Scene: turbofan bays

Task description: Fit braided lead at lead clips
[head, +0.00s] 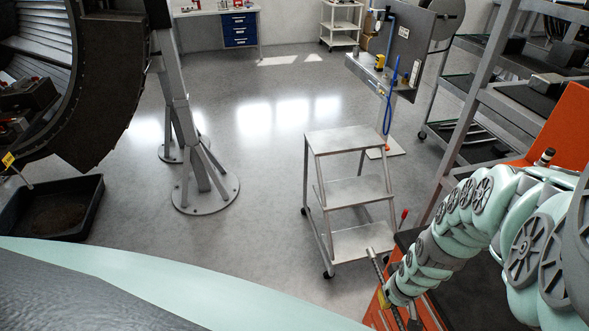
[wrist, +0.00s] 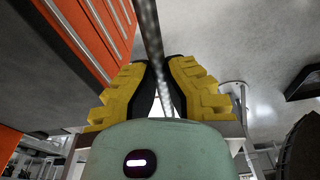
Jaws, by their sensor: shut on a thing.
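My gripper (wrist: 162,68) has yellow stepped fingers with black pads, and in the wrist view it is shut on the braided lead (wrist: 150,28). The lead is a silvery woven strand that runs up from between the pads to the top edge. In the head view my gripper (head: 383,300) is low at the right, mostly hidden, with a short length of the lead (head: 376,264) sticking up past it. The lead's far end is unclear. I cannot make out the lead clips in either view.
A three-step metal stand (head: 350,190) is just beyond the gripper. A large dark engine casing (head: 95,110) is at the left, beside a grey support post (head: 185,110) and a black drip tray (head: 75,222). An orange cabinet (wrist: 95,28) is close. Middle floor is clear.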

